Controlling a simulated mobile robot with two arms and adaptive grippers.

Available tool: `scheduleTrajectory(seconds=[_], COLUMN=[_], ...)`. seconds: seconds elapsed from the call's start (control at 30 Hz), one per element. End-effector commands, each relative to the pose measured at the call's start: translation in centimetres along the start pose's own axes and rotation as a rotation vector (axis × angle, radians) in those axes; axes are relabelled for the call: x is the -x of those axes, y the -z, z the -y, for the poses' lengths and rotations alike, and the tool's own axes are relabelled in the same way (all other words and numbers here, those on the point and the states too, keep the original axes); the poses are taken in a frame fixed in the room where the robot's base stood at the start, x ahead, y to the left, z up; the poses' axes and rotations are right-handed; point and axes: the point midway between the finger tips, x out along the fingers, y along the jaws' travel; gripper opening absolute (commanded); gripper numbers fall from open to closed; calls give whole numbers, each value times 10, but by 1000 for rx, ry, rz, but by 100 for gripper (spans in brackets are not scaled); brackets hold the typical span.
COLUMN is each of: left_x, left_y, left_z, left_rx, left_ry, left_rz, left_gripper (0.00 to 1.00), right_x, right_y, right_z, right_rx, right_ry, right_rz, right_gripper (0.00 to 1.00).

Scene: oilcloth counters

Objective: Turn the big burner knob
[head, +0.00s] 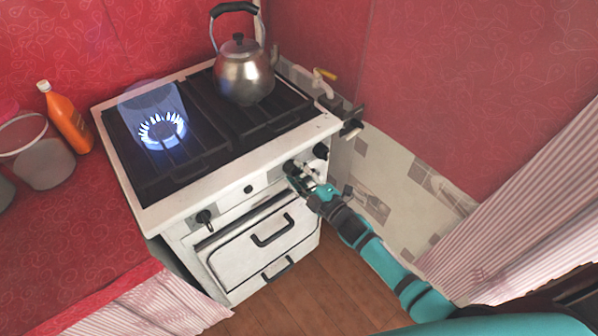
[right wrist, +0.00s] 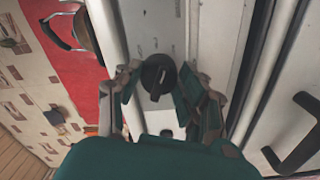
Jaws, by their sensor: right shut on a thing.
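The white stove (head: 228,185) has black knobs along its front panel. My right gripper (head: 300,178) is at the panel's right part, with its fingers closed around a black knob (right wrist: 158,76). In the right wrist view the gripper (right wrist: 160,92) has one finger on each side of this knob. In the head view the gripper partly hides it. Another black knob (head: 320,151) sits just right of it, and one more knob (head: 204,216) is at the panel's left end. The left burner (head: 162,131) burns with a blue flame. My left gripper is not in view.
A metal kettle (head: 244,72) stands on the back right of the hob. The oven door handle (head: 272,230) juts out below the panel. An orange bottle (head: 66,120) and a bucket (head: 40,152) stand on the red counter at left. A striped curtain (head: 510,235) hangs at right.

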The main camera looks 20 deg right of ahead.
Motion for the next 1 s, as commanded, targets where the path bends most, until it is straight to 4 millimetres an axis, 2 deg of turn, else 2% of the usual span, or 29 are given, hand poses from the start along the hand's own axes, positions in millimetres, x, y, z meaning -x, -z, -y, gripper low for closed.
scheduleTrajectory(seconds=[0.2,0.5,1.0], left_x=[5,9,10], left_y=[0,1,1], left_z=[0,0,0], left_rx=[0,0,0], left_ry=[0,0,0], left_rz=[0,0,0], left_gripper=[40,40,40], right_x=[0,0,0], right_y=[-1,-1,-1], right_z=[0,1,3], right_rx=[-177,-343,-410], right_ry=[1,1,1], right_rz=[2,2,3], right_gripper=[7,7,7])
